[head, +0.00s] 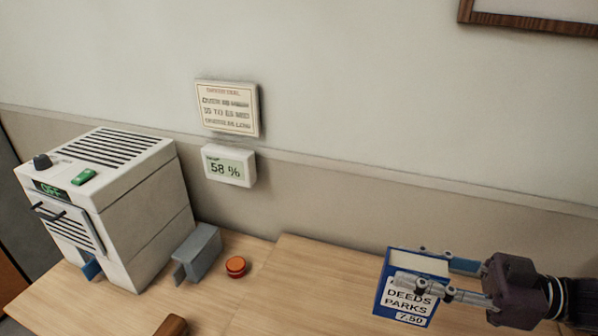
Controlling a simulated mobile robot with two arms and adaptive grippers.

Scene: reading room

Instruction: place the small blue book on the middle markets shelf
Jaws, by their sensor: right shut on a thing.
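A small blue book (380,287) with a white label reading "DEEDS PARKS 7.50" shows at the lower right of the head view. My right gripper (437,278) comes in from the right and is shut on the book, with one finger across its front face and the other behind it. The book is held roughly upright over the wooden table, and I cannot tell how far above it. The middle markets shelf does not show. My left gripper is not in view.
A white machine (110,205) with vents and an "OFF" display stands at the left. Beside it are a grey bracket-like block (198,255) and an orange-red button (236,266). A wall meter (229,166) reads 58 %. The wooden table (310,285) is clear between button and book.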

